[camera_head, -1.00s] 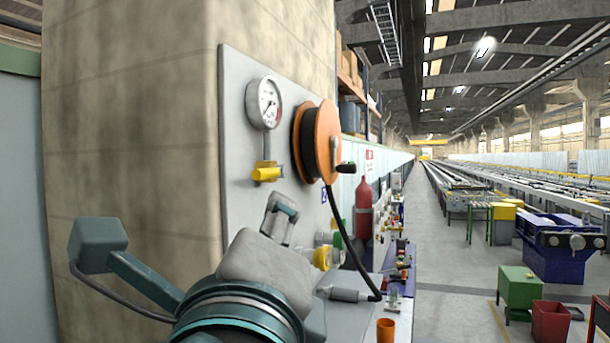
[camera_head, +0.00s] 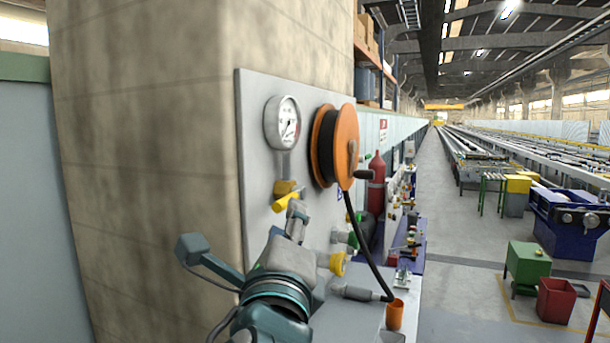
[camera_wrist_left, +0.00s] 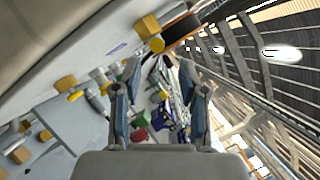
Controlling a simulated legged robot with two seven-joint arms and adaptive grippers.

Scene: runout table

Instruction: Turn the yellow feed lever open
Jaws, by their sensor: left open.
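The yellow feed lever (camera_head: 287,202) sits on a brass-coloured valve body (camera_head: 285,187) under the pressure gauge (camera_head: 283,123) on the grey wall panel. It slants, its right end higher in the head view. My left gripper (camera_head: 297,211) is just below and to the right of the lever, its fingers pointing up. In the left wrist view the lever (camera_wrist_left: 157,45) shows beyond the open fingers (camera_wrist_left: 160,72), above the gap between them. Nothing is between the fingers. Whether a fingertip touches the lever, I cannot tell. My right gripper is not in view.
An orange hose reel (camera_head: 346,147) with a crank stands out from the panel right of the gauge. Its black hose hangs to the bench (camera_head: 345,318). A yellow fitting (camera_head: 338,263) and an orange cup (camera_head: 395,314) are near my arm. A concrete pillar (camera_head: 150,180) is left.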

